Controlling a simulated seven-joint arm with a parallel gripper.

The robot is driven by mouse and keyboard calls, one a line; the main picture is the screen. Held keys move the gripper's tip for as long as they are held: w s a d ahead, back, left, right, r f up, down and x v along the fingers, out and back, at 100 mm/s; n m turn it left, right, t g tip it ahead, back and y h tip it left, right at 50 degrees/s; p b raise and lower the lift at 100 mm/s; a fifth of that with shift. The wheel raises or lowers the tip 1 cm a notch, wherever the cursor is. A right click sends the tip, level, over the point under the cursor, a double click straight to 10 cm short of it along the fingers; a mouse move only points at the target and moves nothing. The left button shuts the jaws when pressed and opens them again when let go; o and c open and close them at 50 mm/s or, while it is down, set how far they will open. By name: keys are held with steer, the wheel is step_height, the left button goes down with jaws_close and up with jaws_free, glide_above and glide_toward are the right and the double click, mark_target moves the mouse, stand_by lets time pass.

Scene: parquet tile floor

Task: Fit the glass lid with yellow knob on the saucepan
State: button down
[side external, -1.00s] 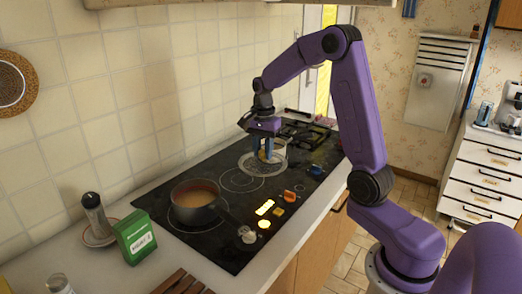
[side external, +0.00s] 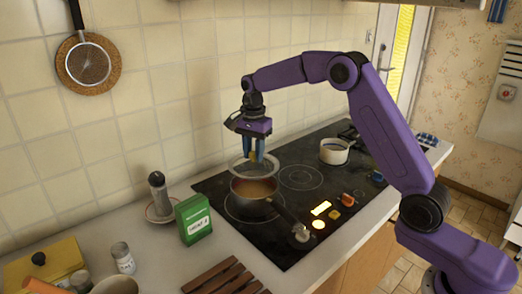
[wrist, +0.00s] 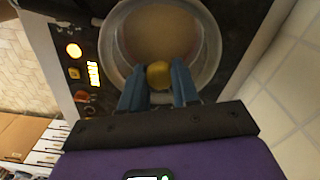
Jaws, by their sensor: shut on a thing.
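My gripper (side external: 254,158) is shut on the yellow knob (wrist: 159,75) of the glass lid (side external: 240,168). The lid hangs roughly level above the saucepan (side external: 250,198), which holds orange-brown contents and has a dark handle pointing to the lower right. In the side external view the lid appears slightly behind and above the pan's rim, with a small apparent gap. In the wrist view the clear lid (wrist: 116,40) lies between my blue fingers (wrist: 159,84) and the pan, and the brown contents show through it. The pan's far rim is partly hidden by the lid.
The pan stands on a black cooktop (side external: 300,160) with lit controls at the front. A white pot (side external: 334,153) stands at the back right. A green box (side external: 194,218), a grinder on a saucer (side external: 158,193) and a wooden slatted trivet (side external: 225,277) lie left and front.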

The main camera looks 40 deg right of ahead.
mark_target(254, 166)
steer(key=shift+f, duration=2.7)
steer(key=shift+f, duration=0.65)
steer(key=c, duration=0.8)
jaws_free()
steer(key=shift+o, duration=0.2)
